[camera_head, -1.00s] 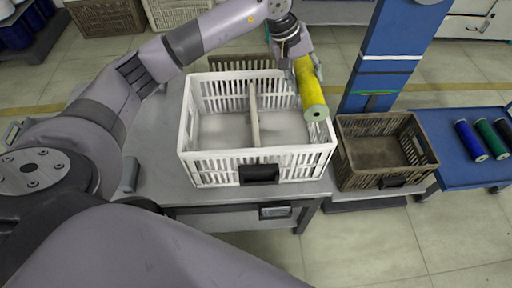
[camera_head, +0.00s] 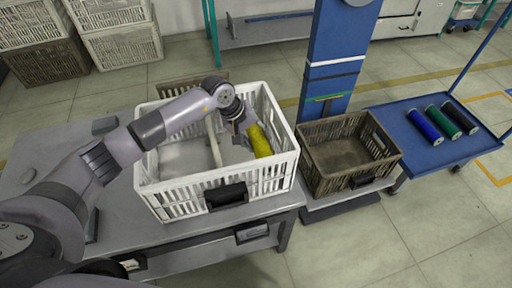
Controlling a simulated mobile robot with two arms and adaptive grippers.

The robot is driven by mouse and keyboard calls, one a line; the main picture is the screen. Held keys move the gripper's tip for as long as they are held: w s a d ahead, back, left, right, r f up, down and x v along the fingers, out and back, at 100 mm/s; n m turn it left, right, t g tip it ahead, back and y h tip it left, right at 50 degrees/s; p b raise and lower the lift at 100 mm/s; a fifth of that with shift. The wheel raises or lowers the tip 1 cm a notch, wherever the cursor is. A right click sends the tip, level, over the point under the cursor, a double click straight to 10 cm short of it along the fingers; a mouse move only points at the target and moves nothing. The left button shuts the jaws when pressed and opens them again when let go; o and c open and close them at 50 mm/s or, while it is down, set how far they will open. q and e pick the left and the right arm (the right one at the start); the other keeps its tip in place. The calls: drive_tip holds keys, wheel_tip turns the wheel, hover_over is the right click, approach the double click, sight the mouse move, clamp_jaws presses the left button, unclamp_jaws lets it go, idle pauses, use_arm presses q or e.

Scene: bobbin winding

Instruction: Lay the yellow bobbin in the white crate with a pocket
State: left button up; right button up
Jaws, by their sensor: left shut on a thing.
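The yellow bobbin (camera_head: 260,141) is in the right-hand compartment of the white crate (camera_head: 219,183), tilted, with its upper end at my left gripper (camera_head: 250,127). My left gripper is shut on the bobbin and reaches down inside the crate walls. A divider (camera_head: 213,143) splits the crate into two compartments; the left one looks empty. The crate stands on a grey table (camera_head: 107,221). Whether the bobbin touches the crate floor is hidden by the front wall. My right gripper is not in view.
A brown crate (camera_head: 347,155), empty, stands right of the white crate. A blue cart (camera_head: 420,152) farther right holds a blue bobbin (camera_head: 424,127), a green bobbin (camera_head: 443,122) and a black bobbin (camera_head: 460,117). A blue post (camera_head: 334,60) rises behind. Stacked crates (camera_head: 122,45) stand back left.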

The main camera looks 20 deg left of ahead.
use_arm(q)
wheel_tip(320, 180, down, 4)
drive_tip(key=shift+r, duration=0.1)
drive_tip(key=shift+f, duration=0.35)
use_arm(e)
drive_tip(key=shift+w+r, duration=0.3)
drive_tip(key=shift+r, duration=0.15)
use_arm(q)
drive_tip(key=shift+b, duration=0.3)
drive_tip(key=shift+f, duration=0.1)
drive_tip(key=o, duration=1.1)
drive_tip(key=shift+o, duration=1.3)
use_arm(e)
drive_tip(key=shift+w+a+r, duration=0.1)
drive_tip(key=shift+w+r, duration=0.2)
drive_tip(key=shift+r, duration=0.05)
